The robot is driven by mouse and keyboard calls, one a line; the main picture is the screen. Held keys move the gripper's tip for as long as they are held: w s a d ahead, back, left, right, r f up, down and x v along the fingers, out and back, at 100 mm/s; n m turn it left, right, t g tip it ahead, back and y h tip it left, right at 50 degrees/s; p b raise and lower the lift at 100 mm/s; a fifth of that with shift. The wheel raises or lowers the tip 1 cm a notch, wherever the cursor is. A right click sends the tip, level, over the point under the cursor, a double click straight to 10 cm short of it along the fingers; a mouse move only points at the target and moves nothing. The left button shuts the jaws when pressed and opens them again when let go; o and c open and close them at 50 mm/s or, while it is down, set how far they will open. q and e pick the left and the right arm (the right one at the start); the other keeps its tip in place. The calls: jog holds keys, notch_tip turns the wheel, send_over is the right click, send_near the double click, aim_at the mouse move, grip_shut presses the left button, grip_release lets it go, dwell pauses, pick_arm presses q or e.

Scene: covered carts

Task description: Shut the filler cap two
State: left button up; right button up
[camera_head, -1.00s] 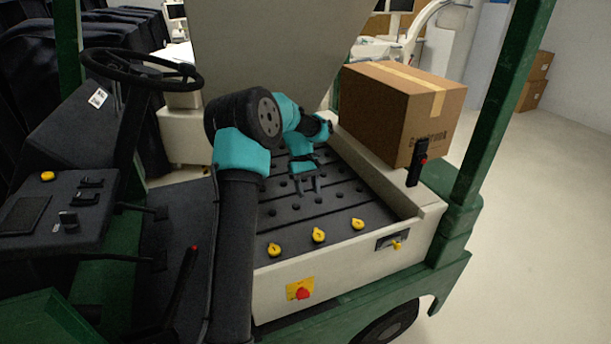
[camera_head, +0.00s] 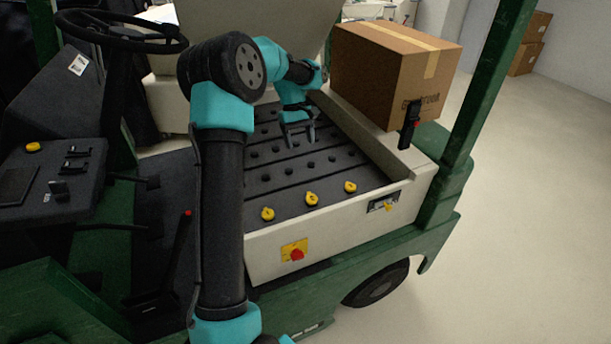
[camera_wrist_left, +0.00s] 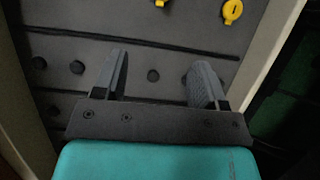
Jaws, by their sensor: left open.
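Three yellow filler caps sit along the front edge of the dark battery top: a left one (camera_head: 267,214), a middle one (camera_head: 311,198) and a right one (camera_head: 350,187). I cannot tell by a label which is number two. Several small black caps (camera_head: 308,165) stand in rows behind them. My left gripper (camera_head: 301,143) is open and empty above the rear part of the battery top, behind the yellow caps. In the left wrist view, its two fingers (camera_wrist_left: 160,75) are apart over the dark top, with a yellow cap (camera_wrist_left: 232,11) near the upper right. My right gripper is not seen.
A red knob on a yellow plate (camera_head: 295,251) is on the front wall. A green post (camera_head: 490,90) rises at the right.

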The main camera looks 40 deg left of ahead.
aim_at(309, 192)
pick_arm(q)
jog(key=shift+s+d+f, duration=0.1)
jog(key=shift+d, duration=0.05)
jog(key=x, duration=1.7)
jog(key=shift+f, duration=0.1)
jog(key=shift+c, duration=0.3)
jog(key=c, duration=0.9)
jog(key=shift+o, duration=0.2)
jog(key=shift+f+g+h, duration=0.25)
jog(key=shift+g+h, duration=0.05)
jog(key=shift+h, duration=0.4)
jog(key=o, duration=0.9)
jog(key=v, duration=1.7)
jog(key=shift+r, duration=0.2)
